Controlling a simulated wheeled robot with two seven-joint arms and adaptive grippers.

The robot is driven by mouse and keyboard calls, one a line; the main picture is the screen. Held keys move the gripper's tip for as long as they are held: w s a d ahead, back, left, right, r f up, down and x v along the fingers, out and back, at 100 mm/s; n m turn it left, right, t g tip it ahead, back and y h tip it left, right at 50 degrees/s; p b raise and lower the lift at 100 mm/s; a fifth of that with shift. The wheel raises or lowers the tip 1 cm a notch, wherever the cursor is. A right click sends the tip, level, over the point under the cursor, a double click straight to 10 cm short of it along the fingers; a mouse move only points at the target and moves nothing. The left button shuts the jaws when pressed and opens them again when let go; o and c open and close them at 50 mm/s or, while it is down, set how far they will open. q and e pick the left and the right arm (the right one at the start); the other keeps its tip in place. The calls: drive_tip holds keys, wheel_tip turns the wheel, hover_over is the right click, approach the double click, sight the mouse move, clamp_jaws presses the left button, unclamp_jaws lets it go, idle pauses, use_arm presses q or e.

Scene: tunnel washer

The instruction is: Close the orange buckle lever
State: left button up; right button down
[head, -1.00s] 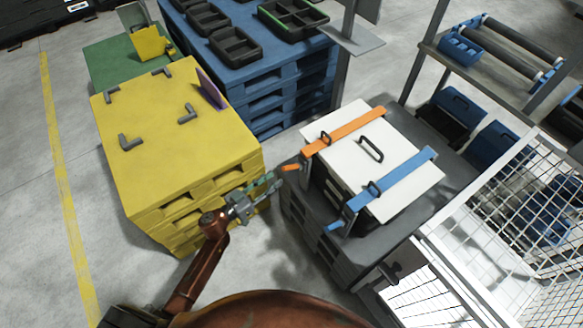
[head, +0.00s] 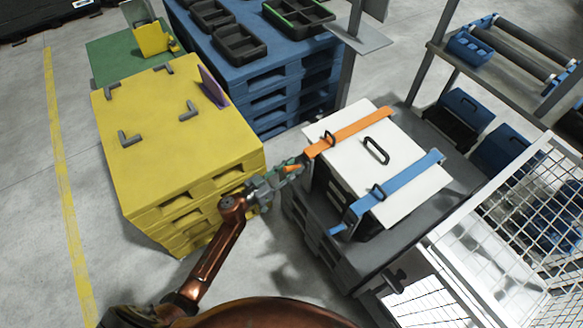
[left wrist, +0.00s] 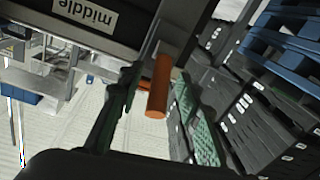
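A dark case with a white lid (head: 350,160) carries an orange strap (head: 350,131) and a blue strap (head: 408,178). The orange buckle lever (head: 292,169) sticks out from the case's left side, away from the wall. My left gripper (head: 284,173) is at this lever and partly covers it. My right gripper is not in view.
The case stands on a dark pallet stack (head: 315,235). A yellow pallet stack (head: 165,150) is close on the left of my gripper. The blue lever (head: 337,230) also sticks out. A white wire cage (head: 520,200) stands at the right. Bare floor lies in front.

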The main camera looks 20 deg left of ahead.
use_arm(q)
drive_tip(key=shift+c, duration=0.5)
clamp_jaws()
drive_tip(key=shift+a, duration=0.1)
